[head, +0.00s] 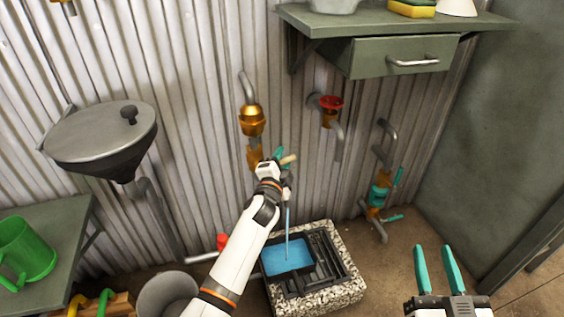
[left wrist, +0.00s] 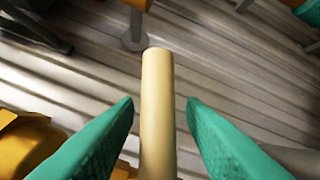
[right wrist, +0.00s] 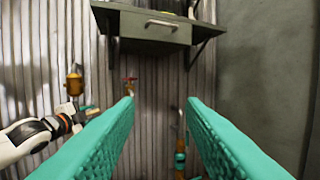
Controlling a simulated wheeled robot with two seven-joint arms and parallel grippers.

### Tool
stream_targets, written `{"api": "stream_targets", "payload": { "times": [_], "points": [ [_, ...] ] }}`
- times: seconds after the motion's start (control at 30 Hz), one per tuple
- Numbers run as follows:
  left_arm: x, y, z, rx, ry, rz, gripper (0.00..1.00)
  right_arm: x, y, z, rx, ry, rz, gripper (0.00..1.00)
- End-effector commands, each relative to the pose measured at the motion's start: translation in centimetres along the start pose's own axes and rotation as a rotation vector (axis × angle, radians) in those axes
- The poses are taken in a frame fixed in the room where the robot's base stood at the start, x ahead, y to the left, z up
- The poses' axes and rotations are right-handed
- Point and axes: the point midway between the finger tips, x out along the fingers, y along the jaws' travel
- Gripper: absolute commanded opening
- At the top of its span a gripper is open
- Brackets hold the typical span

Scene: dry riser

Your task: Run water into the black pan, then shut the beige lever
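The beige lever (head: 289,160) sticks out from the brass tap on the corrugated wall. A thin blue stream of water (head: 288,222) runs down into the black pan (head: 293,274), which holds blue water. The pan sits on the dark grate of the stone-rimmed drain. My left gripper (head: 279,158) is at the lever. In the left wrist view the beige lever (left wrist: 157,105) lies between its two teal fingers (left wrist: 160,104), with a gap on each side. My right gripper (head: 434,250) is open and empty at the lower right, away from the wall.
A red-handled tap (head: 331,104) and a teal-handled tap (head: 379,193) are on the wall to the right. A shelf with a drawer (head: 405,56) juts out above. A grey bucket (head: 168,294) stands left of the drain, and a green jug (head: 24,250) stands on the left table.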

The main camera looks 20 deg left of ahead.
Motion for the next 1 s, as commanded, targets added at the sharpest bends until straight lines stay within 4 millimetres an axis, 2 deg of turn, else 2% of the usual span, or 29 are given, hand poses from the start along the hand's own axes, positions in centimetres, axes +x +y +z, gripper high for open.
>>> {"api": "stream_targets", "payload": {
  "times": [0.37,0.4,0.6,0.63,0.9,1.0],
  "points": [
    [0.6,0.0,0.0,0.0,0.0,0.0,0.37,0.1,0.1,0.6,0.001,-0.041,0.002,0.36],
    [0.5,0.0,0.0,0.0,0.0,0.0,0.35,0.1,0.1,0.6,0.001,-0.041,0.002,0.36],
    [0.5,0.0,0.0,0.0,0.0,0.0,0.03,0.1,0.1,0.6,0.001,-0.04,0.002,0.36],
    [0.5,0.0,0.0,0.0,0.0,0.0,0.0,0.1,0.1,0.6,0.001,-0.04,0.002,0.36],
    [0.5,0.0,0.0,0.003,0.001,-0.003,0.0,0.1,0.1,0.7,0.001,-0.035,0.001,0.36],
    [0.6,0.0,0.0,0.018,0.005,-0.011,0.0,-0.1,-0.1,-0.5,-0.001,0.043,-0.002,0.36]
  ]
}}
